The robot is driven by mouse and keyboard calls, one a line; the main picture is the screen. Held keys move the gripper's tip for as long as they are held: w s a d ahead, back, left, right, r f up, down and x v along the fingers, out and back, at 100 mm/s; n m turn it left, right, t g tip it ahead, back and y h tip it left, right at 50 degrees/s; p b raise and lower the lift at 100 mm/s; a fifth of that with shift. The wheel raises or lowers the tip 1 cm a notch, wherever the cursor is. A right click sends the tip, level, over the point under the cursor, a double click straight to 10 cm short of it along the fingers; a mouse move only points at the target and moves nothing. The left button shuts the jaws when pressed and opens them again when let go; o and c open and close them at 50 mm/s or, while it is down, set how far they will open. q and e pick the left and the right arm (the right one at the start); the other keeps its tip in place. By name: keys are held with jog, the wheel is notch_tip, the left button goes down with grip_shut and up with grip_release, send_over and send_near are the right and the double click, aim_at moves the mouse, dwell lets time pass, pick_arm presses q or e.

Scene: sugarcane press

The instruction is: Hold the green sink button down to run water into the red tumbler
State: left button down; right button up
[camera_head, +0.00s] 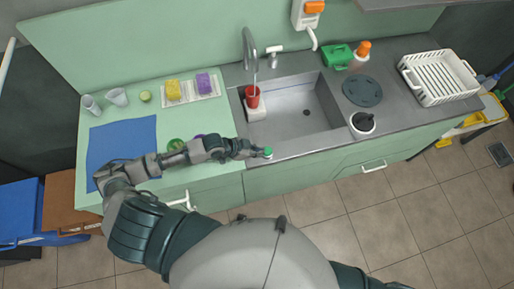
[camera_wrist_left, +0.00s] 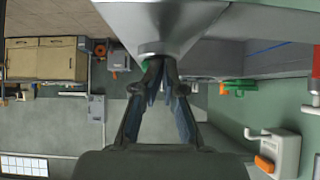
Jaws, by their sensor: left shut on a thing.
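The red tumbler (camera_head: 252,97) stands upright on a white block (camera_head: 257,113) at the left end of the sink (camera_head: 318,125). The faucet (camera_head: 249,48) hangs above it, and a thin pale line like a water stream runs from its spout toward the tumbler. The green sink button (camera_head: 267,152) is at the counter's front edge. My left gripper (camera_head: 258,152) is at the button with its fingers shut on it. In the left wrist view the fingertips (camera_wrist_left: 157,68) are close together, with a bit of green behind them. My right gripper is out of view.
A yellow sponge (camera_head: 173,90) and a purple sponge (camera_head: 204,83) lie on a tray to the left. A blue mat (camera_head: 122,140) and cups (camera_head: 117,96) are further left. A dark round lid (camera_head: 362,91), a dark cup (camera_head: 362,123) and a white rack (camera_head: 438,77) stand right of the basin.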

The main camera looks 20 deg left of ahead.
pick_arm(q)
jog(key=shift+s+d+r, duration=0.15)
jog(key=shift+d, duration=0.35)
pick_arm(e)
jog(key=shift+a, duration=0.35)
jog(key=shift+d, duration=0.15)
pick_arm(q)
jog(key=shift+r+p, duration=0.45)
notch_tip(320, 180, up, 4)
jog(key=p, duration=0.4)
jog(key=shift+d, duration=0.15)
jog(key=shift+s+a+r+b, duration=0.15)
jog(key=shift+s+a, duration=0.1)
jog(key=shift+a, duration=0.25)
jog(key=shift+s+a+r+b, duration=0.1)
jog(key=shift+s+a+b, duration=0.1)
jog(key=shift+a, duration=0.3)
jog(key=v, duration=0.8)
jog(key=shift+w+a+f, duration=0.2)
jog(key=shift+a+f, duration=0.05)
jog(key=shift+a, duration=0.1)
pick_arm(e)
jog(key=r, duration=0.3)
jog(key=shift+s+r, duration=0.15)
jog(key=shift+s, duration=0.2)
pick_arm(q)
jog(key=shift+a, duration=0.25)
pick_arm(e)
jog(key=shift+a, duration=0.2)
